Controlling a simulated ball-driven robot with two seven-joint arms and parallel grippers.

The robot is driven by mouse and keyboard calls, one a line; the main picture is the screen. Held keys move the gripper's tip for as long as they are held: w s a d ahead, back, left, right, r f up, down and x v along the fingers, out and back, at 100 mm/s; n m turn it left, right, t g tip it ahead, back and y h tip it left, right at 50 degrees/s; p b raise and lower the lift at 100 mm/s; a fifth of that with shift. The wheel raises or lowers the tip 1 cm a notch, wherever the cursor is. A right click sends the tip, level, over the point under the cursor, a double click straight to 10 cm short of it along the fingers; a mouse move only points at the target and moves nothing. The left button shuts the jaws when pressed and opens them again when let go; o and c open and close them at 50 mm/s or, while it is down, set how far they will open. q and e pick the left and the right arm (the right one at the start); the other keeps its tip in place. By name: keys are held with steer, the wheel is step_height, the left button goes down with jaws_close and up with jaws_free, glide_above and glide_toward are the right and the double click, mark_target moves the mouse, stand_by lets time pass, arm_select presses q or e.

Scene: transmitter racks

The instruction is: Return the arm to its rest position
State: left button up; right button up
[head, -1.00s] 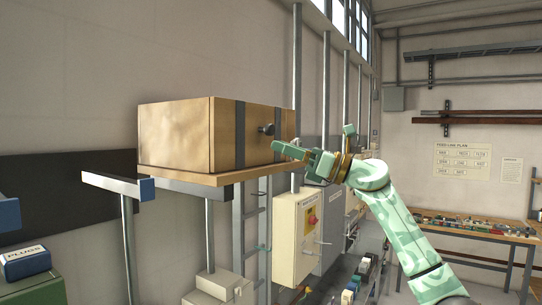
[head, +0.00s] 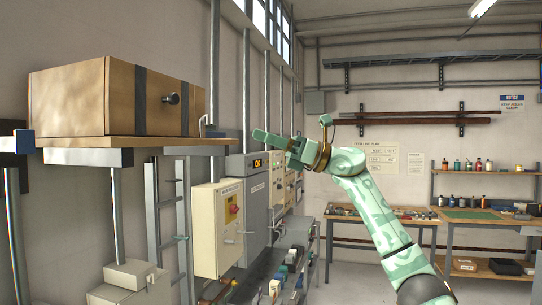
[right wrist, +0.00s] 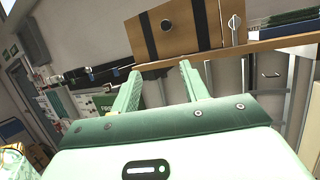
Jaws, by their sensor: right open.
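My right arm (head: 365,200), pale green with patches, reaches up from the bottom right of the head view. Its right gripper (head: 262,138) points left, toward the wall side. In the right wrist view the two green fingers of the gripper (right wrist: 158,72) stand apart with nothing between them. In the head view the gripper is right of a wooden box (head: 80,98) with a dark knob (head: 172,98), with a visible gap between them. My left gripper is not in view.
The box rests on a wooden wall shelf (head: 85,143). Electrical cabinets (head: 216,228) line the wall behind the gripper. A workbench (head: 490,215) and a shelf of bottles stand at the back right. Open floor shows at the lower right.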

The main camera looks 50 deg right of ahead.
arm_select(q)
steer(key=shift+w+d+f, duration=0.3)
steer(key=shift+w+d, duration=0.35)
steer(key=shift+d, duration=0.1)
arm_select(e)
steer(key=shift+s+d+f, duration=0.1)
steer(key=shift+s+d, duration=0.15)
steer(key=shift+s, duration=0.3)
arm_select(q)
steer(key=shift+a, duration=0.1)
